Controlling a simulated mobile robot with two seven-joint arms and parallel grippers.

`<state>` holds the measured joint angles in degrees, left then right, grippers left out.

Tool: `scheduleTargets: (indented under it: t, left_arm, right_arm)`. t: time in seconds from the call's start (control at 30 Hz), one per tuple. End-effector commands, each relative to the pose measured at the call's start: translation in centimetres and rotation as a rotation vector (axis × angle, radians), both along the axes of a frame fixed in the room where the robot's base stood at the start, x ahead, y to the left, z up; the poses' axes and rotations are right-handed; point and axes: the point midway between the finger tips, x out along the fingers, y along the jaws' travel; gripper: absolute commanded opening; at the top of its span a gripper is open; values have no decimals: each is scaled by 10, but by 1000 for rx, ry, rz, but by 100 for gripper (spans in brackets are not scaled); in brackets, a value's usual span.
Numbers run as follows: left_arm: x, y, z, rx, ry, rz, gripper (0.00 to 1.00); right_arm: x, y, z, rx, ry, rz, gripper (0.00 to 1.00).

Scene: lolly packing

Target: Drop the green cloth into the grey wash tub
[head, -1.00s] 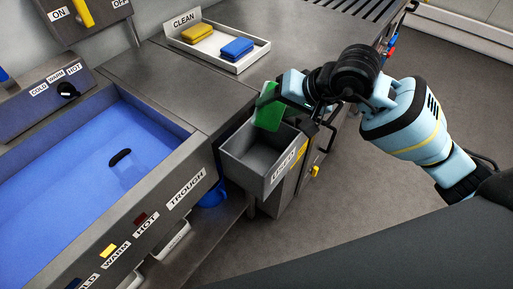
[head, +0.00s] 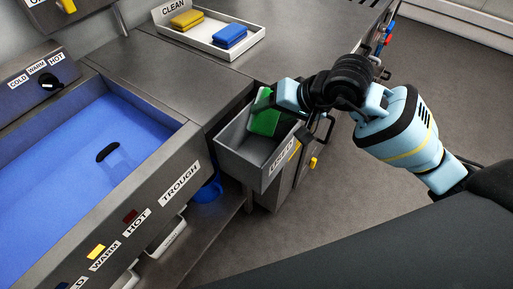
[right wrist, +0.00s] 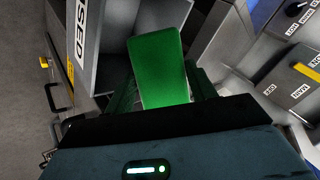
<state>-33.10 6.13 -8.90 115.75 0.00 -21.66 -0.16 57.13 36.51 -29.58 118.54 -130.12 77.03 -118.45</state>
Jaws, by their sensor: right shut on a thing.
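The green cloth (head: 265,121) hangs in my right gripper (head: 277,99), which is shut on its upper part. In the right wrist view the cloth (right wrist: 160,70) stands up as a flat green piece between the fingers (right wrist: 163,92). The grey tub (head: 234,155) is an open box labelled USED, beside the trough. In the head view the cloth's lower part shows against the tub's inside, near its far right wall; I cannot tell how deep it is. The tub's wall (right wrist: 98,75) also shows in the right wrist view. My left gripper is not in view.
A white CLEAN tray (head: 249,37) with a yellow sponge (head: 187,19) and a blue sponge (head: 230,35) sits on the steel counter (head: 150,62). The blue-floored trough (head: 60,150) is on the left. Open floor lies to the right.

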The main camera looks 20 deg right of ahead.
Motion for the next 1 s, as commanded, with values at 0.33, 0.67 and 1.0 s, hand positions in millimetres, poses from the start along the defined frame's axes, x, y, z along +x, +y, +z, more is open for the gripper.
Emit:
scheduleTargets:
  t: [0.33, 0.67, 1.0]
  left_arm:
    - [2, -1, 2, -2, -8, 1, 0]
    - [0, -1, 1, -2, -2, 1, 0]
    - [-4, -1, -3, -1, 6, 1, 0]
  right_arm:
    - [0, 0, -1, 0, -2, 0, 62]
    - [0, 0, -1, 0, -2, 0, 81]
    - [-13, -14, 19, -5, -6, 0, 81]
